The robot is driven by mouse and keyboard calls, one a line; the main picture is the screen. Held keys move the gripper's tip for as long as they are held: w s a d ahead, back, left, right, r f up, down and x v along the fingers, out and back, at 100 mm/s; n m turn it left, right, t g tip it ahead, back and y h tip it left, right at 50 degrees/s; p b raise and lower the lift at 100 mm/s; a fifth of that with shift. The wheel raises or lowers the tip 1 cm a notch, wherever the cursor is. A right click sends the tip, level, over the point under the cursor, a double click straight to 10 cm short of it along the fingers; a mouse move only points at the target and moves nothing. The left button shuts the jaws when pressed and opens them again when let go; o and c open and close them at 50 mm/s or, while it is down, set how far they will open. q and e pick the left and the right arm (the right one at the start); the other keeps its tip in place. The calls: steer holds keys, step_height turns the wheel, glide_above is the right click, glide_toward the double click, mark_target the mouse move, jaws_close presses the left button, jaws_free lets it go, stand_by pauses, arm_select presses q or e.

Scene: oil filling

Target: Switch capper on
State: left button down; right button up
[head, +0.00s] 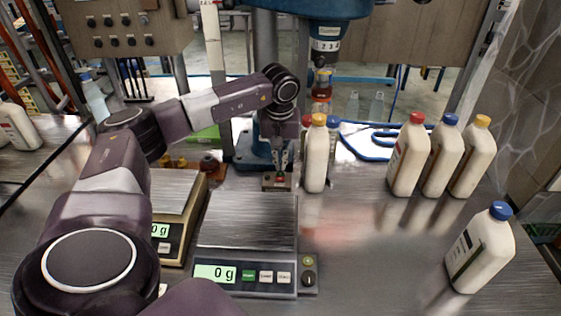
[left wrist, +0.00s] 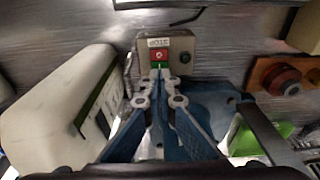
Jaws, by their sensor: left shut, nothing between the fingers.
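The capper is the blue machine (head: 330,12) at the back centre, with a blue base behind my left gripper. A small grey switch box (head: 270,187) sits in front of that base. In the left wrist view the switch box (left wrist: 180,45) has a red button (left wrist: 159,54), a green button beside it and a STOP label. My left gripper (head: 280,171) points down at the box. In the left wrist view its fingertips (left wrist: 159,74) are shut and empty, at the green button's edge. I cannot tell whether they touch it. The right gripper is out of view.
A yellow-capped bottle (head: 316,158) stands just right of my left gripper. Two scales stand in front, the nearer with a display (head: 214,273). Several white bottles (head: 409,155) stand at the right. The table between them and the scale is clear.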

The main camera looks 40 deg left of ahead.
mark_target(280, 174)
arm_select(q)
steer(key=shift+f+b, duration=0.45)
steer(key=shift+f, duration=0.35)
stand_by(0.4)
steer(key=shift+s+f, duration=0.1)
steer(key=shift+f, duration=0.25)
stand_by(0.4)
steer(key=shift+r+p, duration=0.6)
steer(key=shift+r, duration=0.2)
steer(key=shift+r+p, duration=2.05)
steer(key=shift+r, duration=0.65)
